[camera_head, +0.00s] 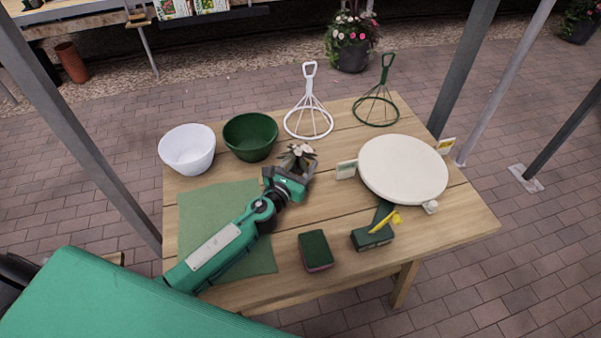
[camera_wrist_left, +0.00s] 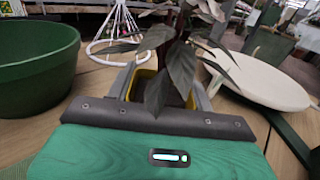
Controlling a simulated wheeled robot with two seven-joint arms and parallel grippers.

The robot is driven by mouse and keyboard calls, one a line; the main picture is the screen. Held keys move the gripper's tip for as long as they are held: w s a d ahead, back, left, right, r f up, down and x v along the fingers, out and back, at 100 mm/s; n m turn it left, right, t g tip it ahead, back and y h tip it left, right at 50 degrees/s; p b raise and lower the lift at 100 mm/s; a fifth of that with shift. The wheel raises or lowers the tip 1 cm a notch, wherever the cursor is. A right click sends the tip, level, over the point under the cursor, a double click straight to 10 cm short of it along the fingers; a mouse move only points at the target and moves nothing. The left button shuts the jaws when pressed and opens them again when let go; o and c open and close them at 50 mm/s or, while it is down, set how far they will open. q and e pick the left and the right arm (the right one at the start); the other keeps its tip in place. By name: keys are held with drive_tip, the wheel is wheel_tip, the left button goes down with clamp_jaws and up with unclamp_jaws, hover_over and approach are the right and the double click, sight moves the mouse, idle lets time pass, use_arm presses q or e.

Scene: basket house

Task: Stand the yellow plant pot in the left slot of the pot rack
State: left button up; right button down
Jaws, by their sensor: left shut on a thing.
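My left gripper (camera_head: 300,173) is shut on the yellow plant pot, near the middle of the table. In the left wrist view, yellow pot wall (camera_wrist_left: 146,84) shows between the fingers, with dark leaves (camera_wrist_left: 178,68) over it. In the head view the leafy plant (camera_head: 297,154) rises beyond the gripper, which hides most of the pot. I cannot tell whether the pot touches the table. I cannot make out a pot rack with slots in either view. My right gripper is not in view.
A white bowl (camera_head: 187,149) and green bowl (camera_head: 250,136) stand back left. White (camera_head: 308,119) and green (camera_head: 377,105) wire hangers stand behind. A cream round disc (camera_head: 403,168) with tags beside it is at right. Two dark blocks (camera_head: 315,250) (camera_head: 371,237) lie in front. A green mat (camera_head: 215,212) lies left.

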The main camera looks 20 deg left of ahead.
use_arm(q)
drive_tip(key=shift+f+b, duration=0.3)
drive_tip(key=shift+f, duration=1.05)
drive_tip(key=o, duration=1)
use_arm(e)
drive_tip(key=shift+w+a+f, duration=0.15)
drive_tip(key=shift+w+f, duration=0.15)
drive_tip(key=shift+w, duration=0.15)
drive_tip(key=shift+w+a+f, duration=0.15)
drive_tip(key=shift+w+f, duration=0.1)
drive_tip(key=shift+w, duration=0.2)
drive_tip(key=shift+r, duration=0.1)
